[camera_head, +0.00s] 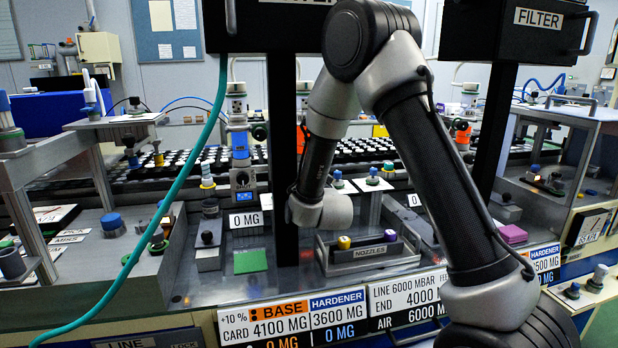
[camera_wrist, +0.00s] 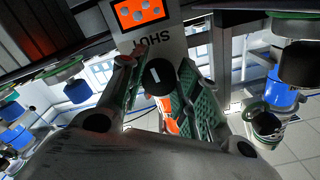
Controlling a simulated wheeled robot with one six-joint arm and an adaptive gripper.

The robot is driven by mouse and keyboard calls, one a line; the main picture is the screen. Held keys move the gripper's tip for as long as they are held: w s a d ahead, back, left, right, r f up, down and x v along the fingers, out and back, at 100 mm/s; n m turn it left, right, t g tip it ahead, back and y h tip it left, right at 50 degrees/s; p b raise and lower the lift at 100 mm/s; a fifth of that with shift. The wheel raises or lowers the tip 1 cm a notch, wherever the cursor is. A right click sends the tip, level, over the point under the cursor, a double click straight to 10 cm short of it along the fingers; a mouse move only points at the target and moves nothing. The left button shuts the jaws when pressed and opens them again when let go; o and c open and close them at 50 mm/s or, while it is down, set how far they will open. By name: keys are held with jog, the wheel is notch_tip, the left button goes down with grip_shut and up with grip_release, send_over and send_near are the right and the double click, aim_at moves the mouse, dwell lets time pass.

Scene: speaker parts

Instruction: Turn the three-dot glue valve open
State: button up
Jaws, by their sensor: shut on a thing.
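In the wrist view, the valve's round black knob (camera_wrist: 160,77) carries a short white line. The line runs roughly towards the upside-down word SHUT on the pale valve body (camera_wrist: 160,42). In the head view, my arm and a black column hide the gripper and this knob.
A blue-marked valve (camera_head: 243,180) stands left of the column, above a 0 MG label. A teal hose (camera_head: 190,150) hangs at the left. A NOZZLES tray (camera_head: 370,252) and a green pad (camera_head: 250,261) lie on the bench below. Blue-and-green fittings (camera_wrist: 285,95) flank the wrist view.

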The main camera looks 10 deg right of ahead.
jog(key=shift+d+n, duration=0.2)
jog(key=shift+n, duration=8.2)
jog(key=o, duration=1)
jog(key=s, duration=1.2)
